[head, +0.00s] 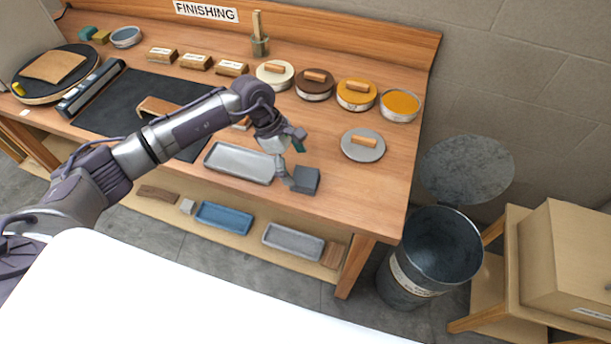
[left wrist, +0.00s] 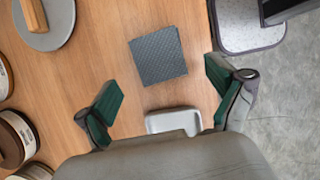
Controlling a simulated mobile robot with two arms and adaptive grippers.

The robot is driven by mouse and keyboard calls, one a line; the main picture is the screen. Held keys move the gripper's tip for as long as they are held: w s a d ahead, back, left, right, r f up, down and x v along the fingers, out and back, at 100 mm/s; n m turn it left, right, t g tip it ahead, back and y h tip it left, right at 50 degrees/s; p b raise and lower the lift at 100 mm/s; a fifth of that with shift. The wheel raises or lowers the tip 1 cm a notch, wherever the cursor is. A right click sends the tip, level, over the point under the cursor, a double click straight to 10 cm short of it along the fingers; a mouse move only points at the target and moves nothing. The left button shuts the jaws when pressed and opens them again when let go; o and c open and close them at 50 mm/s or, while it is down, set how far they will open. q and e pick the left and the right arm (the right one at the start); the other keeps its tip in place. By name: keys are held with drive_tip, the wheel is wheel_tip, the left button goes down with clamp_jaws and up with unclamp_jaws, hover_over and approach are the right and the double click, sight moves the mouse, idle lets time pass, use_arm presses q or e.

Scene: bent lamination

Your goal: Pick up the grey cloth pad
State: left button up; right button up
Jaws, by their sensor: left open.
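The grey cloth pad (head: 306,180) is a small dark grey square lying on the wooden bench (head: 332,210), near its front edge and right of the long grey tray (head: 232,165). My left gripper (head: 291,158) is above the bench, just left of the pad in the head view. In the left wrist view, the pad (left wrist: 158,55) shows whole, with a woven texture, lying flat ahead of my left gripper (left wrist: 167,95). Its two green-padded fingers are spread apart with nothing between them. They appear clear of the pad. My right gripper is not in view.
A grey round lid with a wooden handle (head: 362,148) lies beyond the pad. Several round tins line the back, including an open amber one (head: 400,104). A dark metal drum (head: 437,250) stands right of the bench. Bare wood surrounds the pad.

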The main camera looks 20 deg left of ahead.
sight(305, 176)
use_arm(q)
drive_tip(key=d+f+p, duration=0.2)
drive_tip(key=f, duration=0.1)
drive_tip(key=shift+d, duration=0.1)
drive_tip(key=shift+d+f, duration=0.1)
drive_tip(key=shift+f, duration=0.45)
drive_tip(key=c, duration=1.1)
drive_tip(key=shift+r, duration=0.15)
drive_tip(key=shift+w+r+b, duration=0.1)
drive_tip(key=shift+r+b, duration=0.3)
drive_tip(key=shift+r, duration=0.15)
wheel_tip(305, 176, up, 3)
drive_tip(key=shift+d+f+b, duration=0.15)
drive_tip(key=shift+b, duration=0.7)
drive_tip(key=shift+s+d+r+b, duration=0.6)
drive_tip(key=shift+d+r, duration=0.55)
drive_tip(key=shift+d, duration=0.7)
drive_tip(key=shift+s+d+r+b, duration=0.45)
drive_tip(key=shift+d+r+b, duration=0.55)
drive_tip(key=shift+d, duration=0.8)
drive_tip(key=shift+s+d+r+b, duration=0.5)
drive_tip(key=shift+d+r, duration=0.85)
drive_tip(key=shift+d, duration=0.5)
